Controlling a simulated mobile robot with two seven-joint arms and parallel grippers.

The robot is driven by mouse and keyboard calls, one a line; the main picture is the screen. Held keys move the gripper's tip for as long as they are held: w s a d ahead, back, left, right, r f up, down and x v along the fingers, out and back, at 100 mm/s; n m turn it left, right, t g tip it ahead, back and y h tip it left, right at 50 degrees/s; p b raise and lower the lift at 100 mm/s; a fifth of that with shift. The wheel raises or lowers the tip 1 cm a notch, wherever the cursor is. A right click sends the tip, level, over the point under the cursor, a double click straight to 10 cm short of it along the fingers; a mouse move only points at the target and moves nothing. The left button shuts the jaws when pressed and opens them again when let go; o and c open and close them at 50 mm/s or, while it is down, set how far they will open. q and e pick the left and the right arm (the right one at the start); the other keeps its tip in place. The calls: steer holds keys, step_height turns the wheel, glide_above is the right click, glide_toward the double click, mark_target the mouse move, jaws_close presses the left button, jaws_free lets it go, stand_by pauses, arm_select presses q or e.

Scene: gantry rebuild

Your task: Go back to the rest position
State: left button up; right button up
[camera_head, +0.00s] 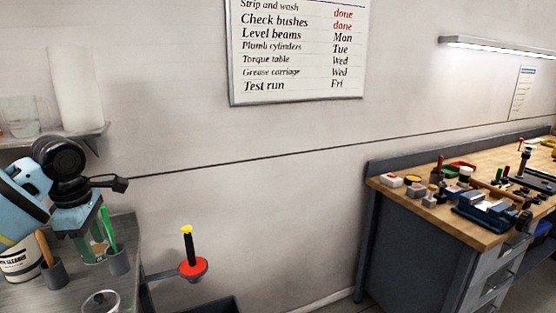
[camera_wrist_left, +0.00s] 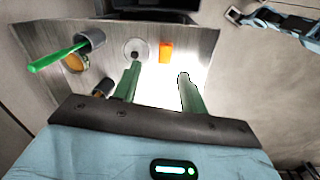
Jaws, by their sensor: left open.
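My left arm comes in at the left edge of the head view, with its gripper (camera_head: 93,247) pointing down over the grey bench. Its green fingers also show in the left wrist view (camera_wrist_left: 158,72), apart, with nothing between them. A grey cup with a green-handled tool (camera_head: 112,235) stands close to the gripper; it also shows in the left wrist view (camera_wrist_left: 58,54).
The grey bench (camera_head: 120,225) also holds a cup with a wooden handle (camera_head: 53,268), a cleaner tub (camera_head: 18,264) and a lidded jar (camera_head: 100,301). A shelf (camera_head: 95,130) hangs above. A red round holder (camera_head: 193,268) stands beside the bench. A wooden workbench (camera_head: 425,205) is at right.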

arm_select(q)
steer(key=w+d+f+m+t+h, duration=0.1)
steer(key=d+f+m, duration=0.25)
steer(key=f, duration=0.35)
steer(key=w+d+f+m, duration=0.2)
steer(key=d+f+m, duration=0.1)
steer(key=d+f, duration=0.3)
steer(key=s+d+f+m+t+h, duration=0.1)
steer(key=s+d+f+m, duration=0.25)
steer(key=f, duration=0.35)
steer(key=s+d+f+m+t+h, duration=0.1)
steer(key=s+d+f+m, duration=0.1)
steer(key=d+f, duration=0.35)
steer(key=s+d+f+m+t+h, duration=0.1)
steer(key=s+d+f+m+t, duration=0.15)
steer(key=f, duration=0.55)
steer(key=s+f+m+t+y, duration=0.1)
steer(key=s+f+m, duration=0.3)
steer(key=s, duration=0.7)
steer(key=s+f+m+t+y, duration=0.1)
steer(key=s+f+m, duration=0.3)
steer(key=s, duration=0.6)
steer(key=shift+s+d+f+m+t, duration=0.2)
steer(key=shift+s+d+m+t, duration=0.2)
steer(key=shift+m, duration=0.35)
steer(key=shift+a, duration=0.15)
